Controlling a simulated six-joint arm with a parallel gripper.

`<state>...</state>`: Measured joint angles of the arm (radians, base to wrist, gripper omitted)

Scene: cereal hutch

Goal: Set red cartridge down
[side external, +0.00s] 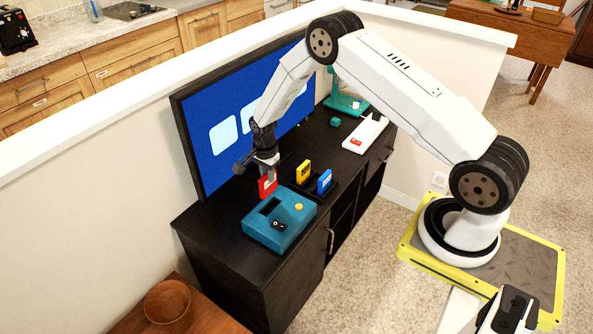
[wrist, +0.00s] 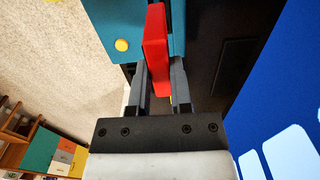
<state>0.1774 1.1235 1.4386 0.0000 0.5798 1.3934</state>
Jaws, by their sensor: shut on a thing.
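The red cartridge (side external: 267,187) hangs upright in my gripper (side external: 264,170), just behind and above the teal console (side external: 280,222) on the black cabinet. In the wrist view my gripper (wrist: 160,85) is shut on the red cartridge (wrist: 156,50), with a finger on each side. The console has a dark slot, a yellow button (side external: 299,207) and a black control on its top. The teal console (wrist: 110,15) and its yellow button (wrist: 122,44) also show in the wrist view. The cartridge's lower end and any contact below it are hidden.
A yellow cartridge (side external: 303,172) and a blue cartridge (side external: 324,181) stand in a dark rack right of the console. The TV screen (side external: 220,115) rises close behind my gripper.

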